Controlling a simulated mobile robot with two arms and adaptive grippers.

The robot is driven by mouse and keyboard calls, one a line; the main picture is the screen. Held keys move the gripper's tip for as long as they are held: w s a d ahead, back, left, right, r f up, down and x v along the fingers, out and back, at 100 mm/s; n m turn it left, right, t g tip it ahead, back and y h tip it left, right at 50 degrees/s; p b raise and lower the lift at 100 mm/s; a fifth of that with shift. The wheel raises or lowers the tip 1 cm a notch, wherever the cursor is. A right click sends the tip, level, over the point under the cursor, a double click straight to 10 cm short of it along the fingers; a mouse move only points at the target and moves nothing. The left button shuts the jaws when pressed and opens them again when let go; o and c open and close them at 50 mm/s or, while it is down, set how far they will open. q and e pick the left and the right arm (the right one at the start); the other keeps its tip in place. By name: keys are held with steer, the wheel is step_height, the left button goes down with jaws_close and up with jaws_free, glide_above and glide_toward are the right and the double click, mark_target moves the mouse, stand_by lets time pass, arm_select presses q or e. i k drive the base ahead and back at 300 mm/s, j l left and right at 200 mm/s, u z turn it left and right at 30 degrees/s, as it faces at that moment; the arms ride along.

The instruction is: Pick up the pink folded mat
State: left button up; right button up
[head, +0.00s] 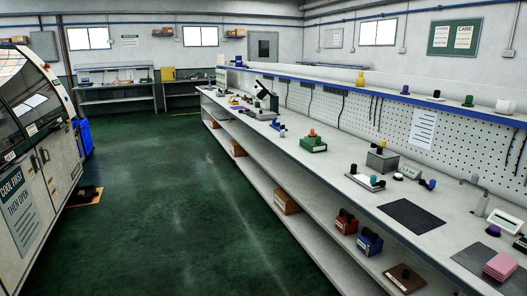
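A pink folded mat (501,266) lies near the right edge of the picture, at the near end of the long workbench. It looks like a small stacked block and rests on or beside a dark flat mat (474,262). Neither of my grippers shows in the head view, so nothing of mine is seen touching the pink mat. Its upper and left sides are visible.
The long workbench (352,188) runs along the right, with a dark mat (411,216), a faucet (481,200) and several small items on it. Boxes stand on its lower shelf. A large machine (40,150) stands left. The green floor (170,200) between is clear.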

mark_target(502, 266)
steer(key=z, duration=1.35)
